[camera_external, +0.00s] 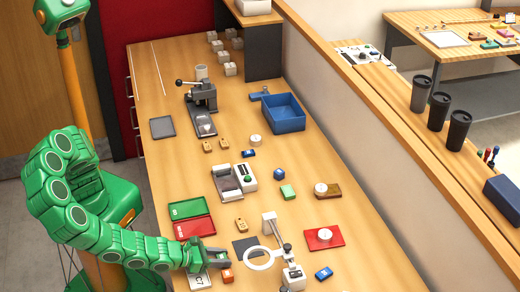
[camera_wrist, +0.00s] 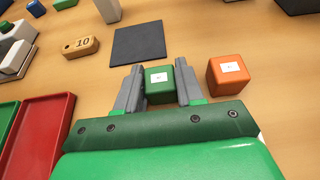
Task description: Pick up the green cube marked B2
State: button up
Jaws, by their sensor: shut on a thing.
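A green cube (camera_wrist: 158,86) with a white label sits between the two grey fingers of my gripper (camera_wrist: 160,72) in the wrist view. The fingers are shut on its sides. The label is too small to read. In the external view my gripper (camera_external: 208,257) is low over the front left part of the table, and I cannot make out the cube there. I cannot tell whether the cube touches the table. An orange cube (camera_wrist: 227,75) with a white label stands just right of the right finger, apart from it; it also shows in the external view (camera_external: 227,276).
A dark square mat (camera_wrist: 138,43) lies beyond the fingers. A wooden tag marked 10 (camera_wrist: 80,46) and a red tray (camera_wrist: 45,135) lie to the left. A magnifier stand (camera_external: 270,250) stands right of my gripper. Another green block (camera_external: 288,192) lies farther off.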

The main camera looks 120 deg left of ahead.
aim_at(220, 257)
jog(key=shift+r, duration=0.15)
jog(key=shift+r, duration=4.85)
